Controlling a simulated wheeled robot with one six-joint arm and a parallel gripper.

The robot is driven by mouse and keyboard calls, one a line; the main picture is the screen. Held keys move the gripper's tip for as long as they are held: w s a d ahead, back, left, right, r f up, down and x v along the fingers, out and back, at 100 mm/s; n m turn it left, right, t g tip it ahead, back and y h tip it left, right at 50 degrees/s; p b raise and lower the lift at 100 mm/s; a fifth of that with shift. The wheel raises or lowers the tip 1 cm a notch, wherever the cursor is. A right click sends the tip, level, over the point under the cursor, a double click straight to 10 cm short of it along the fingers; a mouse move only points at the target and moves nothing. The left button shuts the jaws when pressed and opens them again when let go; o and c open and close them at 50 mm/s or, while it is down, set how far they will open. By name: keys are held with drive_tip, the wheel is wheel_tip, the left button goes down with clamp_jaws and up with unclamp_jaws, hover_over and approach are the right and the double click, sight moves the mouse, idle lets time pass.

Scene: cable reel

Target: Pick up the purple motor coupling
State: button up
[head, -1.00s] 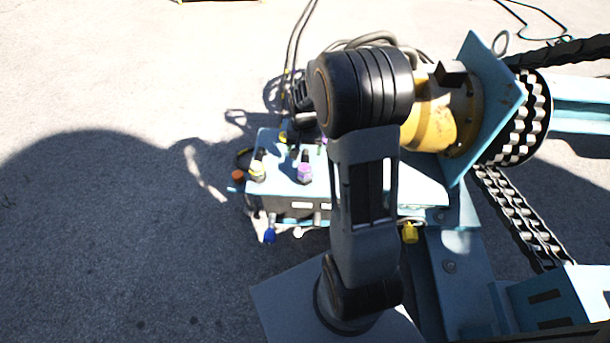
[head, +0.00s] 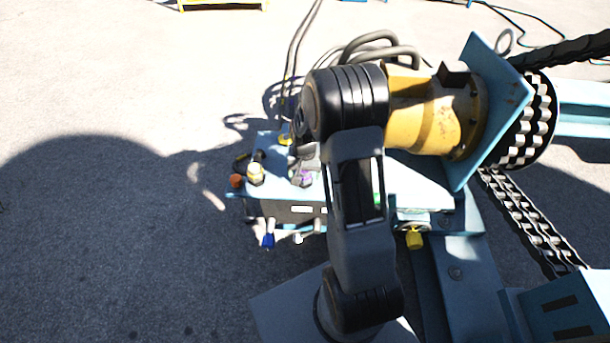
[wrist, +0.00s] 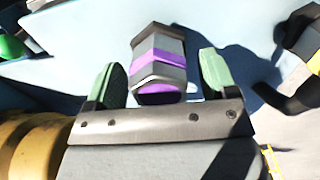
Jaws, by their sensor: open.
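The purple motor coupling (wrist: 155,58) is a grey and black part with a purple band and a purple end. In the wrist view it lies between the two green fingertips of my gripper (wrist: 160,80), with a gap on each side. My gripper is open around it. In the head view the purple coupling (head: 304,178) shows on the top of the light blue box (head: 278,184), partly hidden by my gripper and arm.
A large yellow motor (head: 425,112) stands close on the right. Open ground lies left.

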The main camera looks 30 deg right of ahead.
drive_tip(key=shift+f, duration=0.35)
drive_tip(key=c, duration=1)
drive_tip(key=shift+r, duration=0.1)
drive_tip(key=shift+c, duration=0.5)
drive_tip(key=shift+r, duration=0.1)
